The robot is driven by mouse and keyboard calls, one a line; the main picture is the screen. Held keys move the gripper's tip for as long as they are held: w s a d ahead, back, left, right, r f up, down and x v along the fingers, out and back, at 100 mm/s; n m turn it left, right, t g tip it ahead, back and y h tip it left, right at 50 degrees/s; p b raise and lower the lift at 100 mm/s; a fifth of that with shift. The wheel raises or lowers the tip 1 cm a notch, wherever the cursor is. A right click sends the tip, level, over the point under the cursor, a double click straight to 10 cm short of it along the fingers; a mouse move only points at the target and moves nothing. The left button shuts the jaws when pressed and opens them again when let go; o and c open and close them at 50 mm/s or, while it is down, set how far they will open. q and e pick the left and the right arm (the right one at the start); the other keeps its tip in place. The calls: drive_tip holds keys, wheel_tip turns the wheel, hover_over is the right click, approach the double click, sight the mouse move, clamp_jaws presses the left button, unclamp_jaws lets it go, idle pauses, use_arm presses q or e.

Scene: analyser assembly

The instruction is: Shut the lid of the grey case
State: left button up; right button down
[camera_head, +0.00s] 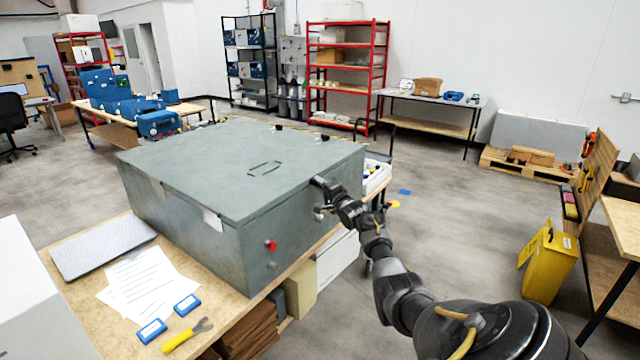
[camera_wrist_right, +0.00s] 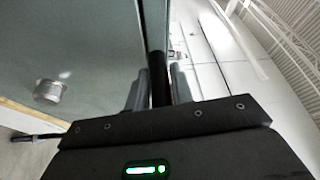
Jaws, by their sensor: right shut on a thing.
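The grey case (camera_head: 190,222) stands on a wooden-topped bench. Its lid (camera_head: 220,160) lies about flat over the top, with a dark outlined recess on it; I cannot tell whether a small gap remains at its rim. My right gripper (camera_head: 322,188) is at the case's right side, by the lid's edge. In the right wrist view, the right gripper (camera_wrist_right: 158,88) is shut on a black bar (camera_wrist_right: 157,68), which looks like a handle. The case's grey wall (camera_wrist_right: 75,40) fills the left of that view, with a round metal knob (camera_wrist_right: 48,91). My left gripper is not in view.
A grey pad (camera_head: 102,247), paper sheets (camera_head: 148,285), blue-and-white boxes (camera_head: 152,331) and a yellow-handled tool (camera_head: 186,336) lie on the bench before the case. A yellow bin (camera_head: 548,262) stands at the right. The floor between is mostly clear.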

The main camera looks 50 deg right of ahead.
drive_tip(key=shift+d+f, duration=0.1)
drive_tip(key=shift+f, duration=0.1)
drive_tip(key=c, duration=1.3)
unclamp_jaws()
drive_tip(key=shift+d+f, duration=0.1)
drive_tip(key=shift+f, duration=0.05)
drive_tip(key=shift+s+a, duration=0.15)
drive_tip(key=shift+a, duration=0.05)
drive_tip(key=shift+s+a, duration=0.1)
drive_tip(key=shift+s, duration=0.2)
drive_tip(key=b+v, duration=0.1)
drive_tip(key=v, duration=0.9)
drive_tip(key=shift+d, duration=0.2)
